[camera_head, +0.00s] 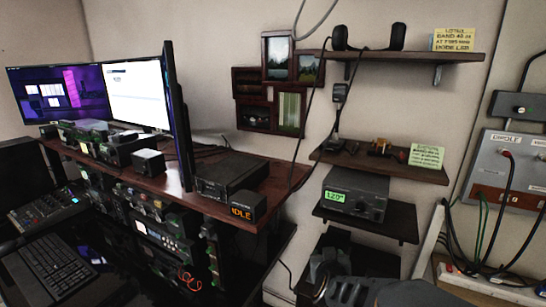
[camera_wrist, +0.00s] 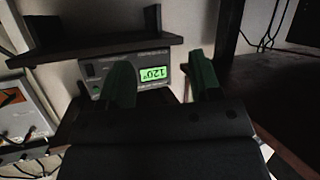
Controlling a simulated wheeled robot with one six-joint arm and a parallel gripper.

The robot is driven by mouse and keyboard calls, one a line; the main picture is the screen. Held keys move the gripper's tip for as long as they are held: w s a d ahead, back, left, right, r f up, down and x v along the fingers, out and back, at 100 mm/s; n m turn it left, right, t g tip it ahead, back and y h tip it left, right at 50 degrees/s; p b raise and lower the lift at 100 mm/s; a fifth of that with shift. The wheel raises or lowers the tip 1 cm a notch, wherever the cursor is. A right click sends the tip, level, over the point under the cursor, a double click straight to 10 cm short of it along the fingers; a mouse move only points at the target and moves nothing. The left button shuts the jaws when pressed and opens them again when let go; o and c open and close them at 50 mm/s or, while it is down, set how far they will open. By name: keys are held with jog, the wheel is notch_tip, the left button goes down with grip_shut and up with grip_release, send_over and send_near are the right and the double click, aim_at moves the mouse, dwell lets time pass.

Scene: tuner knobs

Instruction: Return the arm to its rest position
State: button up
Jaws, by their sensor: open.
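My gripper (camera_wrist: 160,64) is open in the wrist view, its two dark green fingers apart with nothing between them. In the head view my gripper (camera_head: 325,274) is dark and low, at the bottom right of centre, in front of the lower shelves. A grey tuner box (camera_head: 370,193) with a lit green display and small knobs stands on a wall shelf above it. In the wrist view the tuner (camera_wrist: 108,72) appears upside down beyond the fingers, its display reading about 120. The fingers partly cover its front; I see no clear contact.
A wooden desk (camera_head: 272,184) with monitors, radios and an "IDLE" display box (camera_head: 248,210) fills the left. Wall shelves (camera_head: 432,172) hang above the tuner. A grey panel (camera_head: 505,165) with cables is at right. A dark lower shelf (camera_head: 372,262) lies close behind my gripper.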

jog(key=s+a+f+n+g+y+p, duration=0.1)
jog(key=s+a+g+y, duration=0.1)
jog(key=s+g, duration=0.25)
jog(key=s+a+f+g+y+p, duration=0.1)
jog(key=s+a+g+y, duration=0.15)
jog(key=s, duration=0.35)
jog(key=s+d+r+g+h+p, duration=0.2)
jog(key=s+d+r, duration=0.2)
jog(key=s+r, duration=0.3)
jog(key=shift+s+d+g, duration=0.2)
jog(key=shift+s+g, duration=0.1)
jog(key=shift+s, duration=0.2)
jog(key=shift+c, duration=0.3)
